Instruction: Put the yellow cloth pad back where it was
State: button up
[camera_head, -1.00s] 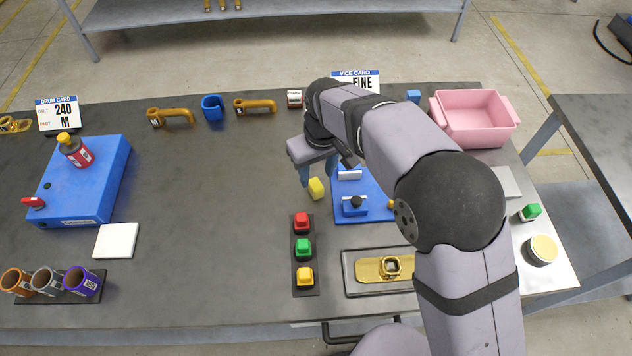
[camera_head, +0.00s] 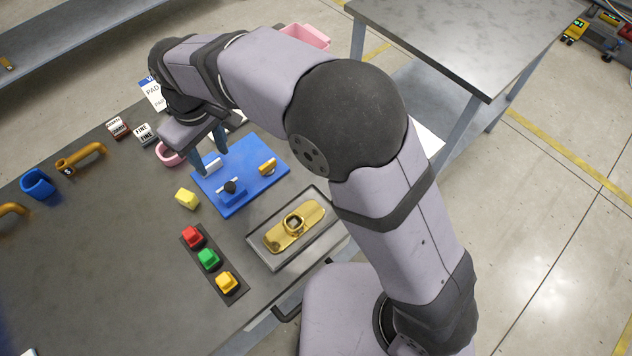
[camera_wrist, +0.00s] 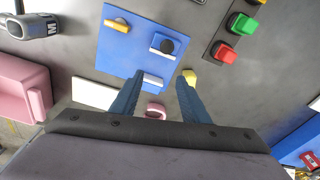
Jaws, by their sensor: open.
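A small yellow block-like piece (camera_head: 187,199), the likeliest yellow cloth pad, rests on the dark bench just left of the blue plate. I cannot tell its material. In the wrist view the yellow piece (camera_wrist: 189,76) shows beside the tip of my right-hand finger, partly covered by it. My gripper (camera_head: 209,158) is open, with nothing between its fingers, over the back left part of the blue plate (camera_head: 252,155). In the wrist view my gripper (camera_wrist: 160,80) spans the space beside the plate's white bar (camera_wrist: 153,79).
A strip with red, green and yellow buttons (camera_head: 208,259) lies in front of the yellow piece. A grey tray (camera_head: 262,256) holds a brass part to the right. A pink ring-like thing (camera_head: 168,156) is behind the gripper.

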jog(key=w+d+f+m, duration=0.1)
jog(key=d+m, duration=0.2)
jog(key=d, duration=1)
jog(key=w+d+m, duration=0.2)
jog(key=d+m, duration=0.1)
jog(key=d, duration=0.9)
jog(key=s+d+f+m, duration=0.2)
jog(key=s+d, duration=0.3)
jog(key=d, duration=0.2)
jog(key=s+d+f+m+h, duration=0.1)
jog(key=s+d+f+m, duration=0.1)
jog(key=s+d, duration=0.3)
jog(key=shift+s+d+m+g, duration=0.3)
jog(key=shift+s+d+m, duration=0.1)
jog(key=shift+d+m, duration=0.5)
